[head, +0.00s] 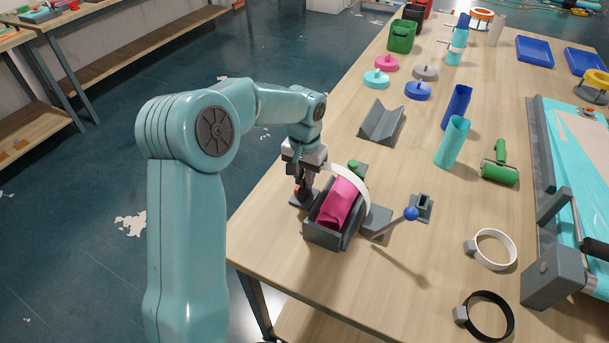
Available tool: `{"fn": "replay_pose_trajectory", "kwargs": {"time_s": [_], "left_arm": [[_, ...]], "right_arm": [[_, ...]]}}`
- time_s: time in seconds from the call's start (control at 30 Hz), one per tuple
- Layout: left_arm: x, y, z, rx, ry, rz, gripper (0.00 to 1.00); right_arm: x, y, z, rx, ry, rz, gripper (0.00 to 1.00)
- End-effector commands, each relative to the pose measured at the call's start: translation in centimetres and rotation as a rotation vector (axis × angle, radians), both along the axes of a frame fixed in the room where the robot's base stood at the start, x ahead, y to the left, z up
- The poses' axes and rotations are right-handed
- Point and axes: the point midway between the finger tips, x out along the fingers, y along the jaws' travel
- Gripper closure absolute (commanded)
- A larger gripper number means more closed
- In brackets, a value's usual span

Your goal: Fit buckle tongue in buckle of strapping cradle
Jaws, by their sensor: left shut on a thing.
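The strapping cradle (322,238) is a dark grey trough near the table's left edge, with a magenta roll (338,204) lying in it. A white strap (352,183) arches over the roll from the right side of the cradle toward my left gripper (303,188). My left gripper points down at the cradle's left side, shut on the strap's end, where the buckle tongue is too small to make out. A dark base with a bit of red (297,200), possibly the buckle, sits right below the fingers and is partly hidden by them. My right gripper is out of view.
A blue-knobbed lever (411,213) sticks out right of the cradle, beside a small slotted grey block (423,205). White (494,232) and black (491,298) ring clamps lie at right.

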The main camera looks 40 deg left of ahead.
Motion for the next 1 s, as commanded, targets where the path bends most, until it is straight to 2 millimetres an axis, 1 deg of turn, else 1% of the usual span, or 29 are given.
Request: {"fn": "replay_pose_trajectory", "kwargs": {"time_s": [0.43,0.47,0.5,0.53,0.57,0.83,1.0], "left_arm": [[-0.02,0.0,-0.59,0.0,0.001,0.0,1.0],[-0.02,-0.01,-0.58,0.0,0.001,0.0,0.78],[-0.02,-0.01,-0.58,0.0,0.001,0.0,0.65],[-0.02,-0.01,-0.58,0.0,0.001,0.0,0.55],[-0.02,-0.01,-0.58,0.0,0.001,0.0,0.52],[-0.01,0.0,-0.51,0.0,0.0,0.0,0.52],[0.01,-0.01,0.32,0.0,0.0,0.0,0.52]], "right_arm": [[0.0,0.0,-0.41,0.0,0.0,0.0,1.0],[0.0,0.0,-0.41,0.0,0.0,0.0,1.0],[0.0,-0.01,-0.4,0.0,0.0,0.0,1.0],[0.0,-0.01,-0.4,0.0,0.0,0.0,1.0],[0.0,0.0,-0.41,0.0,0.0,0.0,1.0],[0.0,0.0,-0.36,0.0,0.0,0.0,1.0],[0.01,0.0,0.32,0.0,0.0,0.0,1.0]]}}
